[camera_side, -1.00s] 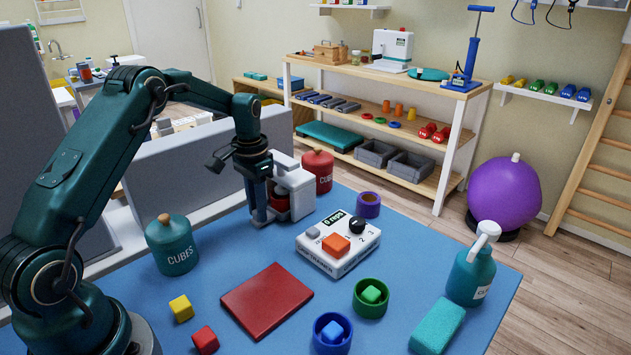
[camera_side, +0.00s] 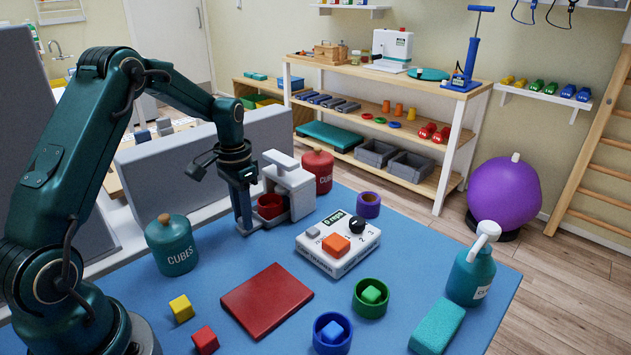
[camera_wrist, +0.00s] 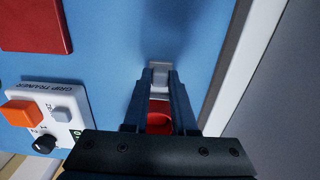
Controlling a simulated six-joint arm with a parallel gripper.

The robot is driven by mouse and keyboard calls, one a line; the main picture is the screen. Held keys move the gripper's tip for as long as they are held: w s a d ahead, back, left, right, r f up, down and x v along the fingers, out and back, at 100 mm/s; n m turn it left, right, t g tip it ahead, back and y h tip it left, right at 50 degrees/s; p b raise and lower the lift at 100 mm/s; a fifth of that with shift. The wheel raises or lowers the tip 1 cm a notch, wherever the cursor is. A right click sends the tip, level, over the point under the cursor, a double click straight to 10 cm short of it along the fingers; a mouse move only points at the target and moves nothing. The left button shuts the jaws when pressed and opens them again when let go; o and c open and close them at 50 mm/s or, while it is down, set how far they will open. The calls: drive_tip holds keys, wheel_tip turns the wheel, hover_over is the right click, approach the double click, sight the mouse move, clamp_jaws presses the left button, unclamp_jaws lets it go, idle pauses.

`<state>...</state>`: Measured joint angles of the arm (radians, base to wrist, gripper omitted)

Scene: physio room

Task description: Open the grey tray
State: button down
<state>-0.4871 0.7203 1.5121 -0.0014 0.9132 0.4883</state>
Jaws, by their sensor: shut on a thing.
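A white bench device (camera_side: 292,185) stands at the back of the blue mat, with a grey tray (camera_side: 268,222) low at its left side. A red cup (camera_side: 270,206) sits at the tray, under the device's overhanging top; it also shows in the wrist view (camera_wrist: 159,123). My gripper (camera_side: 244,218) points down at the tray's outer end, left of the cup. In the wrist view my gripper (camera_wrist: 160,82) is shut on a pale grey part (camera_wrist: 159,68), seemingly the tray's handle. The fingers hide part of the tray, so how far out it stands is hard to tell.
A teal jar (camera_side: 172,250) stands left and a red jar (camera_side: 318,172) behind the device. A grey padded panel (camera_side: 205,165) rises behind my gripper.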

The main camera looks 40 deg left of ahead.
drive_tip(key=shift+s+a, duration=0.1)
drive_tip(key=shift+s, duration=2.35)
drive_tip(key=c, duration=0.7)
unclamp_jaws()
drive_tip(key=shift+r, duration=0.15)
drive_tip(key=shift+r, duration=2.45)
